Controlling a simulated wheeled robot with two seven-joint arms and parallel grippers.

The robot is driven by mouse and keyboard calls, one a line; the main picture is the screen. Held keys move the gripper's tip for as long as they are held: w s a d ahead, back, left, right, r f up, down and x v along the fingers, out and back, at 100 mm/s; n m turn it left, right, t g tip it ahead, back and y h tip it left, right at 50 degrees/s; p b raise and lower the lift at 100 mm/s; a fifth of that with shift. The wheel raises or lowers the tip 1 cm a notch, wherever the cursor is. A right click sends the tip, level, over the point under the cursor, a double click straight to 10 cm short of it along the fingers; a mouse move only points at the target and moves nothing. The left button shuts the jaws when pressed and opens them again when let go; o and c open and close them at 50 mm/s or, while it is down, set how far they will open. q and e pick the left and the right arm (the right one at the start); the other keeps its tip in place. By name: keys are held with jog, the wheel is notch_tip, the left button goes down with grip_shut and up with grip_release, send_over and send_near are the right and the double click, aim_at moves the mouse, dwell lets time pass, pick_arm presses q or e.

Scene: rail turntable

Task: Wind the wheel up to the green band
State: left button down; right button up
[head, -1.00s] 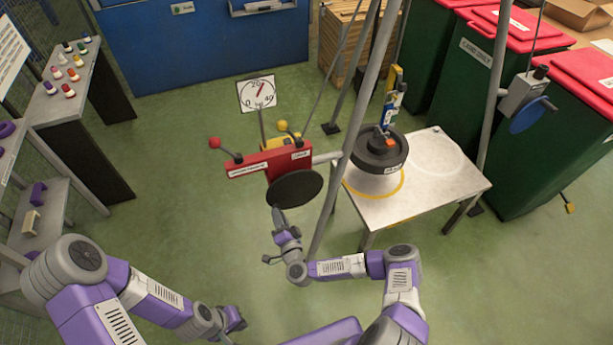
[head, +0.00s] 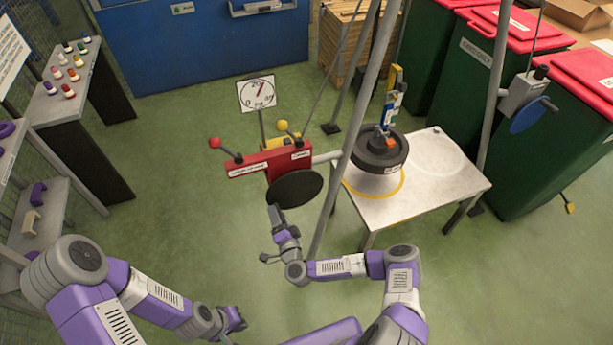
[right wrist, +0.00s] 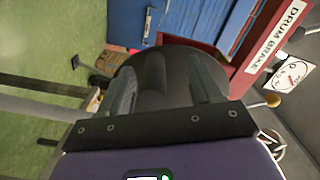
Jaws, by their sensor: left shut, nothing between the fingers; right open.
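A dark wheel-like disc (head: 381,152) sits on a pale base with a yellow ring, under a hook with blue and yellow parts (head: 391,100). A winch box (head: 520,95) with a blue disc (head: 530,115) is on the right leg of the frame. A black disc (head: 295,188) is in front of a red drum-brake housing (head: 262,163). My right gripper (head: 277,217) is open just below this disc; its fingers (right wrist: 165,95) show in front of the dark disc in the right wrist view. My left gripper (head: 238,321) is shut and empty, low in the view. I cannot make out a green band.
A dial (head: 257,93) marked 0, 20 and 40 stands behind the housing; it also shows in the right wrist view (right wrist: 291,75). Grey frame legs (head: 358,125) cross in front of the metal table (head: 455,185). Green bins (head: 545,150) stand right. Floor around my left gripper is clear.

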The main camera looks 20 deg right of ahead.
jog(key=s+p, duration=0.2)
jog(key=s, duration=0.6)
dwell(0.4)
dwell(0.4)
jog(key=s+a+f+n+g+y, duration=0.5)
jog(key=s+a+n+g+y, duration=0.3)
jog(key=s+n+g, duration=0.15)
jog(key=s+d+r+g+h, duration=0.2)
jog(key=s+d+g+h, duration=0.1)
jog(key=s+d+g, duration=0.4)
jog(key=s+n+g, duration=0.1)
jog(key=s, duration=0.2)
jog(key=shift+r+h, duration=0.35)
jog(key=shift+h, duration=0.05)
jog(key=shift+a, duration=0.1)
